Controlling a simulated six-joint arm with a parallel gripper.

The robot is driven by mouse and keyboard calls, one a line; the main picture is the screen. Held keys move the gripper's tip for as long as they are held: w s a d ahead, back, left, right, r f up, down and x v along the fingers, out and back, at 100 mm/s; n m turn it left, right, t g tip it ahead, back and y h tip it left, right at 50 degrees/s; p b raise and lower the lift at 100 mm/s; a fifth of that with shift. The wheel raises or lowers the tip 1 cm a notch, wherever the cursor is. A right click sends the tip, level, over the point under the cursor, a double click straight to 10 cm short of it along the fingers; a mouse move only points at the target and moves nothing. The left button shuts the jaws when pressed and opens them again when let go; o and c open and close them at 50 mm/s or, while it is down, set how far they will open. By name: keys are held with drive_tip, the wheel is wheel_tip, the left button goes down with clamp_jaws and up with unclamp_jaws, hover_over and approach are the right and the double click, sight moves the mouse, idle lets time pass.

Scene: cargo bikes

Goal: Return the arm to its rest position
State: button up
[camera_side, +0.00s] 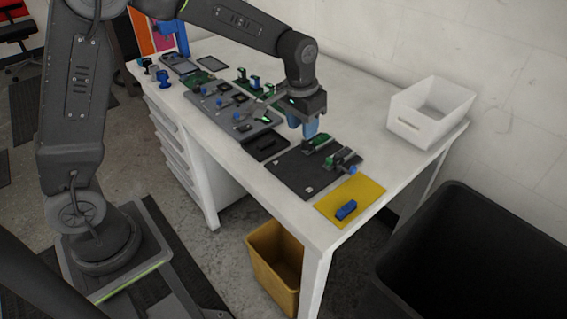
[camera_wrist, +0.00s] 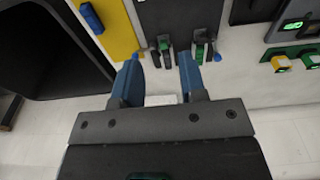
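My gripper (camera_side: 308,132) hangs over the white table, pointing down, above the far side of the dark board (camera_side: 292,178). In the wrist view its two blue fingers (camera_wrist: 160,68) stand apart, with no object gripped at the tips. A small pale patch shows between the finger bases; I cannot tell what it is. My arm reaches out from its base at the left across the table. Two small green-and-dark fixtures stand on the dark board, and they also show just beyond the fingertips in the wrist view (camera_wrist: 202,52).
A yellow mat (camera_side: 368,192) with a blue block (camera_side: 346,210) lies at the near table end. A white open box (camera_side: 405,126) stands at the back right. A grey tray of parts (camera_side: 222,120) lies left of my gripper. A large black bin (camera_side: 480,240) and a yellow-brown bin (camera_side: 262,262) stand on the floor.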

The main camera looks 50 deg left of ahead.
drive_tip(key=s+a+r+t, duration=0.1)
drive_tip(key=s+r+t, duration=0.1)
drive_tip(key=s+r, duration=0.8)
drive_tip(key=s+a+t, duration=0.1)
drive_tip(key=s+t, duration=0.1)
drive_tip(key=s, duration=1.2)
drive_tip(key=shift+s, duration=0.15)
